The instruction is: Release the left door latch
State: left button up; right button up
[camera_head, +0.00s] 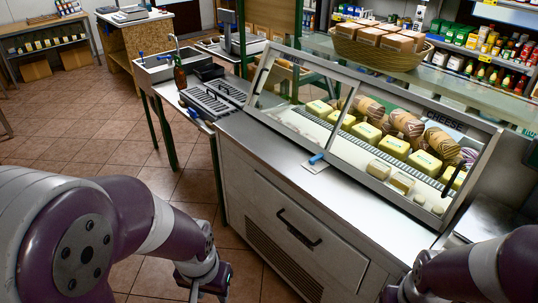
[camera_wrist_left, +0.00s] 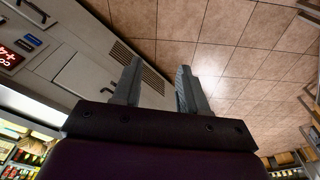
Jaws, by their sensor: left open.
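A small latch with a blue handle (camera_head: 317,158) sits on a pale plate at the lower edge of the glass cheese case (camera_head: 378,187), on the steel counter. A small blue part (camera_wrist_left: 30,40) on the counter front shows in the left wrist view; I cannot tell whether it is the same latch. My left gripper (camera_head: 208,283) is low in front of the counter, below and left of the latch, and apart from it. In the left wrist view its two fingers (camera_wrist_left: 158,82) are spread and empty over the floor. My right gripper (camera_head: 394,294) is partly cut off at the bottom edge.
The counter cabinet (camera_head: 262,208) has a dark bar handle (camera_head: 299,229) and a vent grille. Left of it stand a slotted tray (camera_head: 208,103), a dark bottle (camera_head: 180,77) and a sink (camera_head: 160,68). A basket (camera_head: 375,51) rests on top of the case. The tiled floor at left is clear.

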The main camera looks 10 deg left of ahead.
aim_at(312, 160)
jog(key=i+j+z, duration=0.1)
jog(key=z, duration=0.35)
jog(key=i+j+z, duration=0.15)
jog(key=z, duration=0.3)
jog(key=i+j+z, duration=0.1)
jog(key=z, duration=0.35)
jog(key=i+j+z, duration=0.1)
jog(key=j, duration=0.4)
jog(key=i+j+z, duration=0.1)
jog(key=j, duration=0.35)
jog(key=i+j+z, duration=0.1)
jog(key=j, duration=0.4)
jog(key=i+j+z, duration=0.1)
jog(key=j, duration=0.4)
jog(key=i, duration=0.05)
